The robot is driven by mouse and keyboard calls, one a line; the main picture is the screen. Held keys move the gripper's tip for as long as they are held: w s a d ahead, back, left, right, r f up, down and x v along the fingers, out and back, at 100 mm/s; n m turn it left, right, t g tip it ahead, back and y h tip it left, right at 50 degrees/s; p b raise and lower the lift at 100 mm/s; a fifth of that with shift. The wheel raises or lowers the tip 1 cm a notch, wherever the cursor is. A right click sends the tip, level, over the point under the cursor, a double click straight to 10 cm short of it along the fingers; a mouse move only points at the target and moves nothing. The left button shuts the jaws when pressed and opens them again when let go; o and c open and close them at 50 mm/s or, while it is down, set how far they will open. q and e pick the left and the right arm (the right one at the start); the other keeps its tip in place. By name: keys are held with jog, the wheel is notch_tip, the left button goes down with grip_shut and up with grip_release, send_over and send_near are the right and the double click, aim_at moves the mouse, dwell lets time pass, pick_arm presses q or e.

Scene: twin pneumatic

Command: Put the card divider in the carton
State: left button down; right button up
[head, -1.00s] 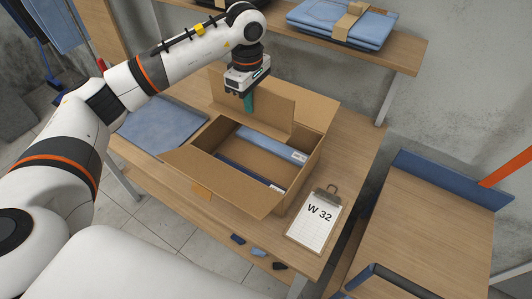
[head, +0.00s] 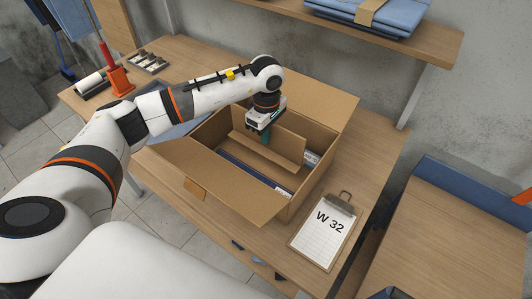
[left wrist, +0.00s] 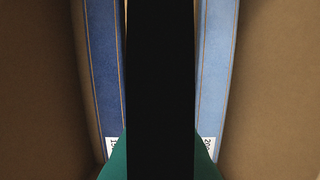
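The open carton (head: 222,178) stands on the wooden table with its flaps spread out. My left gripper (head: 265,137) has teal fingers and is shut on the top edge of the brown card divider (head: 285,151). The divider stands roughly upright, partly lowered into the carton, between a dark blue folded garment (head: 253,176) and a light blue one (head: 311,159). The left wrist view shows the dark blue garment (left wrist: 104,70) on the left and the light blue one (left wrist: 216,70) on the right of a black central strip. The divider's lower edge is hidden. My right gripper is out of view.
A clipboard (head: 323,230) marked W 32 lies right of the carton. A red-orange tool (head: 119,80) and a small tray (head: 149,63) stand at the table's far left. A shelf (head: 440,45) with folded blue clothes hangs above the back. A wooden bench (head: 435,235) stands at right.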

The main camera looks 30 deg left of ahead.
aim_at(266, 147)
pick_arm(q)
notch_tip(266, 147, down, 6)
jog(key=shift+f+p, duration=0.15)
jog(key=shift+p, duration=0.55)
jog(key=shift+f, duration=0.1)
jog(key=c, duration=1.6)
grip_release()
jog(key=shift+r, duration=0.3)
notch_tip(266, 147, up, 10)
jog(key=b, duration=0.3)
jog(key=shift+r, duration=0.25)
jog(key=shift+r+b, duration=0.3)
jog(key=shift+r, duration=0.3)
